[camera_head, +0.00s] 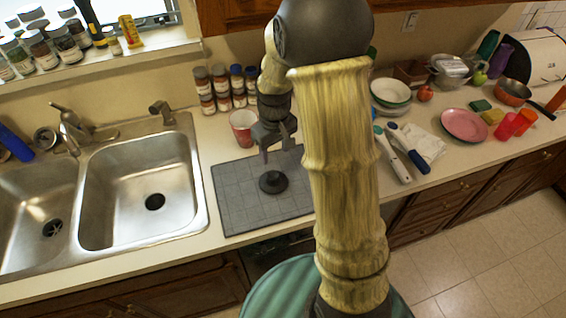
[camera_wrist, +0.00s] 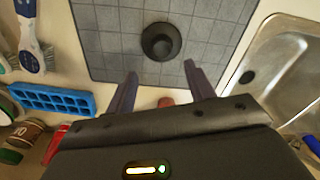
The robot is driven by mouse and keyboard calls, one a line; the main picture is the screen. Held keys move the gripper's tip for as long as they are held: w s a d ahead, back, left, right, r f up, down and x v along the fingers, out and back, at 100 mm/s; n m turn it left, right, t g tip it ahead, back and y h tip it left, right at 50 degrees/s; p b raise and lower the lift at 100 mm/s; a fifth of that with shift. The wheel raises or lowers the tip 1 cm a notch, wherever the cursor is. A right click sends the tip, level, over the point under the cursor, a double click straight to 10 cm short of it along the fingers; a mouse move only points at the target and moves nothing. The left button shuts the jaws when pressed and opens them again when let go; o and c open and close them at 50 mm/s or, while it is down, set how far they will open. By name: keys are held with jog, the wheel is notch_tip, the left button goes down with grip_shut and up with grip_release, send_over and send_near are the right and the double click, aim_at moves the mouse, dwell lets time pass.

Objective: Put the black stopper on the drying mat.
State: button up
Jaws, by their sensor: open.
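The black stopper (camera_head: 273,182) sits on the grey drying mat (camera_head: 238,215), near the middle of it, in the head view. In the wrist view the round black stopper (camera_wrist: 160,41) also lies on the gridded mat (camera_wrist: 110,25), beyond my fingertips. My gripper (camera_head: 277,155) hangs above the mat, behind the stopper in the head view and apart from it. In the wrist view my gripper (camera_wrist: 160,72) has its two fingers spread wide with nothing between them. My arm covers the mat's right side in the head view.
A red cup (camera_head: 243,127) stands just behind the mat. Spice jars (camera_head: 221,88) are stacked near the wall. The double sink (camera_head: 140,190) lies left of the mat. A blue ice tray (camera_wrist: 52,99) shows in the wrist view. Brushes (camera_head: 392,155) lie to the right.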

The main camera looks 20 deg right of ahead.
jog(key=s+r+m+t, duration=0.2)
jog(key=s+r, duration=0.3)
jog(key=s, duration=0.9)
jog(key=shift+m, duration=0.9)
